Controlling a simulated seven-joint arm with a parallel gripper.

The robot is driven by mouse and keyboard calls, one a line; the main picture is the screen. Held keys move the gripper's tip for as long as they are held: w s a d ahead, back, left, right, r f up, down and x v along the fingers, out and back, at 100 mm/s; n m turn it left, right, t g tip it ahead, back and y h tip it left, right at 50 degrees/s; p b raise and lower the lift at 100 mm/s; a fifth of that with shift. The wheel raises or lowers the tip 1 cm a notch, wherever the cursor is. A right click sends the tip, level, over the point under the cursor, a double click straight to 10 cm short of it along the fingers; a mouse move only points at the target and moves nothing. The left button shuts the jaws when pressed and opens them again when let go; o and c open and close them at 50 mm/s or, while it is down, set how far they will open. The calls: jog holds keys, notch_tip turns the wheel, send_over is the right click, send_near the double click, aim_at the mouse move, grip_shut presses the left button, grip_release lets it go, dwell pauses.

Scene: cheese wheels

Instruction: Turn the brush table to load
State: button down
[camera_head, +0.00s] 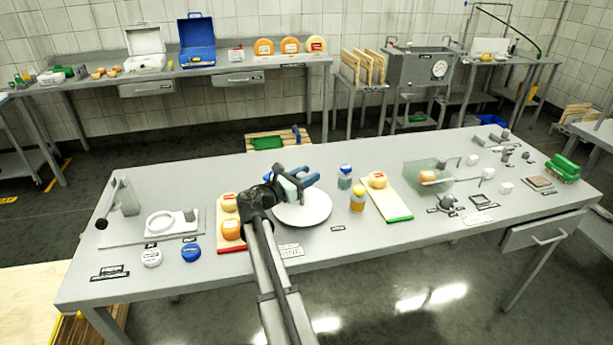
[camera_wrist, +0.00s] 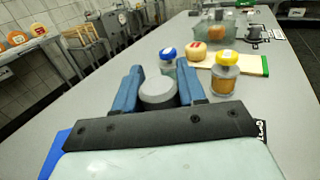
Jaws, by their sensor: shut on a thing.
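A round white disc (camera_head: 306,213), which looks like the brush table, lies on the grey workbench (camera_head: 375,232). My gripper (camera_head: 304,181) is over its back part and hides some of it. In the wrist view, my gripper's blue fingers (camera_wrist: 160,76) are shut on a grey round-topped knob (camera_wrist: 158,91), one finger on each side. Whether the knob is joined to the disc cannot be seen. A label (camera_head: 291,252) lies in front of the disc; its text is too small to read.
A red-edged board (camera_head: 231,247) with orange cheeses is close left of the disc. A blue-lidded jar (camera_head: 345,176) and a yellow-lidded jar (camera_head: 357,200) stand close on the right. Beyond them is a green-edged board (camera_head: 398,211) with a cheese (camera_head: 377,180).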

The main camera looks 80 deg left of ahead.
jog(key=shift+w+d+m+t+h, duration=0.1)
jog(key=shift+m+t+h, duration=0.35)
jog(key=shift+m+h, duration=0.5)
jog(key=shift+d+m+t+h, duration=0.1)
jog(key=shift+m+t+h, duration=0.4)
jog(key=shift+h, duration=0.75)
jog(key=c, duration=0.7)
grip_release()
jog(key=shift+c, duration=0.2)
jog(key=v, duration=1.4)
jog(key=shift+w+r, duration=0.1)
